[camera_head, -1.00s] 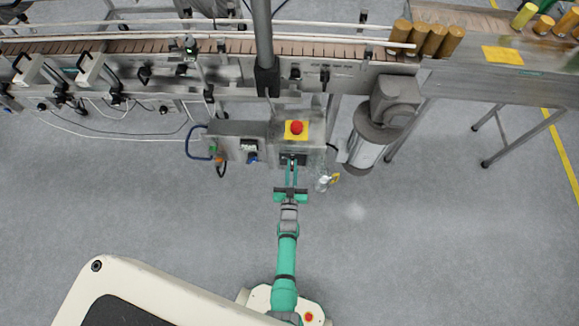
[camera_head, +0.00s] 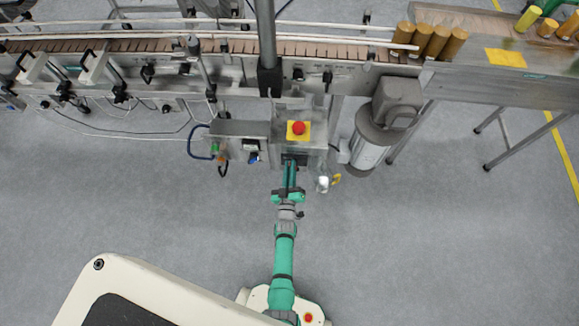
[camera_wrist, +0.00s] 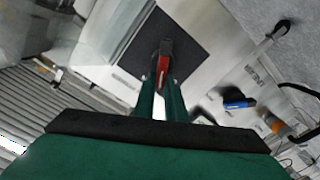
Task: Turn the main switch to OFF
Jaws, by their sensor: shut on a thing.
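The main switch (camera_wrist: 163,66) shows in the wrist view as a dark handle with a red part, in front of a black square plate (camera_wrist: 185,48). The two green fingers of my gripper (camera_wrist: 161,88) are shut on the handle from both sides. In the head view my gripper (camera_head: 289,165) reaches to the front of the grey control box (camera_head: 313,145), below the red emergency button (camera_head: 298,128) on its yellow plate. There the fingers and the box edge hide the switch. The wrist picture is tilted, and I cannot read any OFF mark.
A grey motor (camera_head: 369,143) stands farther right. Left is a smaller box with a blue-and-black knob (camera_head: 252,157). The floor (camera_head: 420,250) in front is clear.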

